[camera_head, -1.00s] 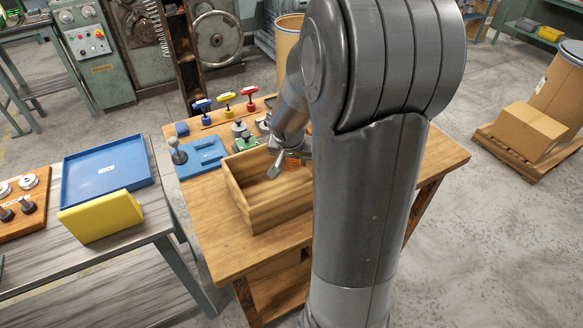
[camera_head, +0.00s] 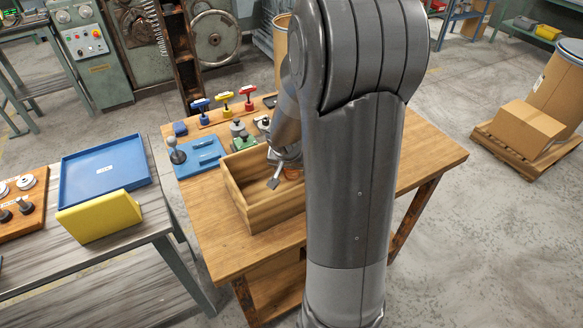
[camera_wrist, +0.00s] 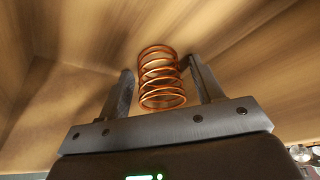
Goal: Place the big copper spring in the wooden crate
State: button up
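The copper spring (camera_wrist: 162,78) stands between the two fingers of my gripper (camera_wrist: 160,68) in the wrist view. The fingers close in on its sides near their tips, and I take it as gripped. In the head view a bit of the spring (camera_head: 293,173) shows beside my gripper (camera_head: 276,178). The wooden crate (camera_head: 236,193) is open-topped and sits on the wooden table. My gripper and the spring are low within the crate's outline, and wooden walls surround them in the wrist view. Whether the spring touches the crate floor is unclear. My arm hides the crate's right part.
Blue, yellow and red-handled tools (camera_head: 225,98) and a blue fixture (camera_head: 197,153) stand behind the crate on the table (camera_head: 215,240). The table's right part is bare.

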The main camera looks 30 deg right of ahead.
jog(key=shift+r, duration=0.1)
jog(key=shift+r, duration=0.25)
jog(key=v, duration=1)
jog(key=s+a+r+n+y, duration=0.1)
jog(key=s+a+r+n, duration=0.1)
jog(key=s+a+r, duration=0.2)
jog(key=s+a+r+n+t+y, duration=0.1)
jog(key=s+a+r+n, duration=0.2)
jog(key=s, duration=0.4)
jog(key=s+a+r+n+t, duration=0.1)
jog(key=s+a+r+n, duration=0.1)
jog(key=s+a+r, duration=0.2)
jog(key=shift+s+a+r+n+y, duration=0.15)
jog(key=shift+s+a+r+y, duration=0.05)
jog(key=shift+s+a, duration=0.4)
jog(key=shift+s+a+r+n+y, duration=0.15)
jog(key=shift+s+a+r+y, duration=0.05)
jog(key=shift+s+a, duration=0.4)
